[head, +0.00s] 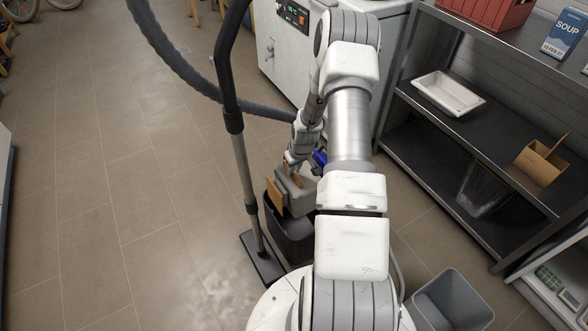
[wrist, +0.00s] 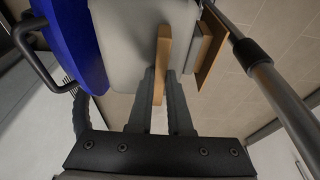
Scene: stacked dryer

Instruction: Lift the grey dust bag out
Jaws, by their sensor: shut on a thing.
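The grey dust bag (head: 297,195) has a tan cardboard plate (head: 275,198) on its left side. It shows above the dark vacuum body (head: 292,240); I cannot tell whether its lower end is still inside. My gripper (head: 295,164) is above the bag, pointing down. In the wrist view my gripper (wrist: 161,78) is shut on a tan tab (wrist: 162,55) that stands out from the grey bag (wrist: 125,45). The cardboard plate (wrist: 213,48) is to the right there. A blue part with a dark handle (wrist: 75,40) is at the left, also seen behind the bag in the head view (head: 320,157).
The vacuum's pipe (head: 243,170) stands close left of the bag, its floor head (head: 262,258) on the tiles. The hose (head: 180,65) arches behind. A shelf unit (head: 450,165) is at right, a white machine (head: 285,45) behind, and a grey bin (head: 452,300) at front right. Floor at left is free.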

